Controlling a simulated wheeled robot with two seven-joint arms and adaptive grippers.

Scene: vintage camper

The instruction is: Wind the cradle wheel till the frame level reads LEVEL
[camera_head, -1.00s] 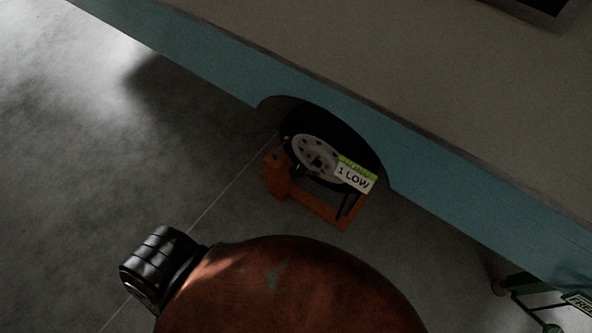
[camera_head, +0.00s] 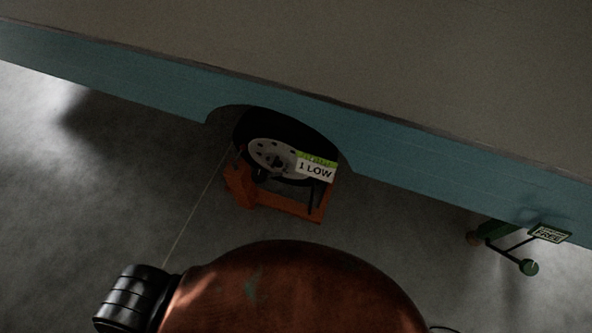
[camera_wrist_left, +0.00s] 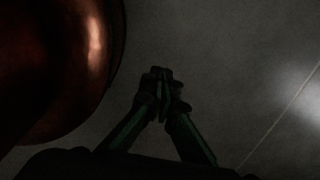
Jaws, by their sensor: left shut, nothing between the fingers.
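An orange cradle (camera_head: 245,190) stands on the floor in the wheel arch of the teal camper. A grey disc with holes (camera_head: 268,157), like a wheel hub, sits in it. A white and green tag (camera_head: 316,169) at the cradle's right side reads "1 LOW". I cannot make out which part is the cradle wheel. My left gripper (camera_wrist_left: 163,75) shows only in the left wrist view, its fingertips together and empty, over bare floor and well apart from the cradle. My right gripper is in neither view.
The camper's teal side (camera_head: 405,172) runs across the view. A green stand with a ball-ended lever and a tag reading "FREE" (camera_head: 548,234) is at the right. A rusty red rounded body (camera_head: 300,290) with a black ribbed part fills the lower middle. Grey floor lies open at left.

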